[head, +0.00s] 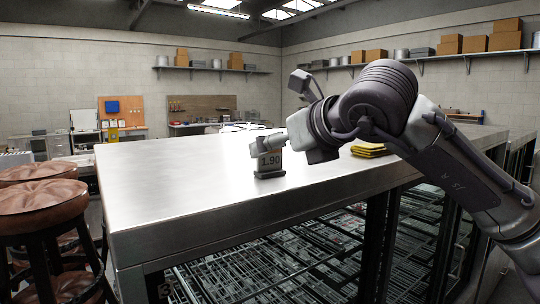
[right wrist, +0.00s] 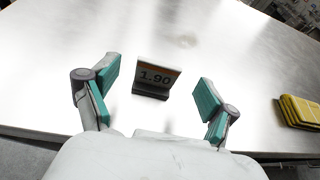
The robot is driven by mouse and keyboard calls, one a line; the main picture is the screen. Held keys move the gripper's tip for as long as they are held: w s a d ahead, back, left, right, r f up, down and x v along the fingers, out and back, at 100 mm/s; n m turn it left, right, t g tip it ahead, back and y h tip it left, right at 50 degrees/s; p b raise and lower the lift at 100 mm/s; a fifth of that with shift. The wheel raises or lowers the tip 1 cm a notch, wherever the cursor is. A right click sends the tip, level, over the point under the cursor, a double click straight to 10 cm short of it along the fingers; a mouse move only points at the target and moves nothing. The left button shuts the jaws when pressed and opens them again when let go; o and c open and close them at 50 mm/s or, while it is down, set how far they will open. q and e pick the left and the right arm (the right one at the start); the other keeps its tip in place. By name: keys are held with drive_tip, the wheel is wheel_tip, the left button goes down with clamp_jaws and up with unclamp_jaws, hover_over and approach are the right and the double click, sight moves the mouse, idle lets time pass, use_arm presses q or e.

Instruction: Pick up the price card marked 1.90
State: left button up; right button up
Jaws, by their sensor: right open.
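The price card marked 1.90 (head: 270,162) stands upright in a dark base on the steel counter, near its front edge. In the right wrist view the card (right wrist: 158,76) faces me, its number readable. My right gripper (right wrist: 159,72) is open, with one teal-padded finger on either side of the card and visible gaps to both. In the head view my right gripper (head: 266,142) is at the card, partly covering its top edge. I cannot tell how far the fingertips are above the counter. My left gripper is not in view.
The steel counter (head: 180,185) is clear left of the card. Brown padded stools (head: 38,197) stand at the left. Glass-fronted racks are below the counter.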

drive_tip(key=shift+x, duration=1)
drive_tip(key=shift+s, duration=0.2)
drive_tip(key=c, duration=1.2)
drive_tip(key=shift+c, duration=0.2)
drive_tip(key=shift+r, duration=0.15)
